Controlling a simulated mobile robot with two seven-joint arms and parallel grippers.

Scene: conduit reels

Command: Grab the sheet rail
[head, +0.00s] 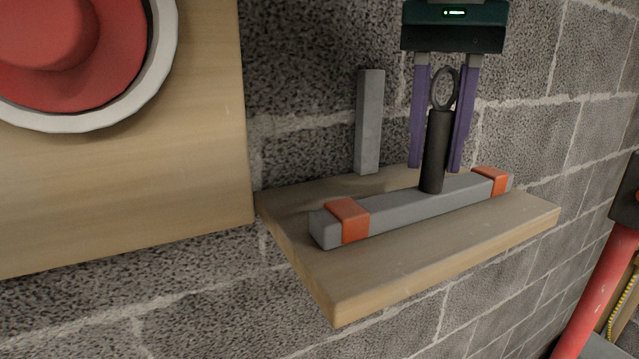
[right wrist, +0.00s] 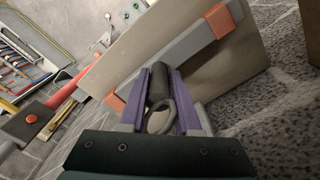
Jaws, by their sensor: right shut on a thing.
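The sheet rail (head: 400,206) is a long grey bar with an orange band near each end. It lies on a wooden shelf (head: 440,250) on the block wall. A black upright handle (head: 434,150) with a ring on top rises from its middle. My right gripper (head: 436,165) points down with its purple fingers on both sides of the handle, shut on it. In the right wrist view the handle (right wrist: 158,84) sits between the fingers, and the grey bar (right wrist: 180,50) lies beyond. My left gripper is not in view.
A grey upright post (head: 369,120) stands at the back of the shelf, left of my right gripper. A wooden panel (head: 150,200) with a red and white reel (head: 60,45) is at the left. A red tube (head: 600,290) is at the lower right.

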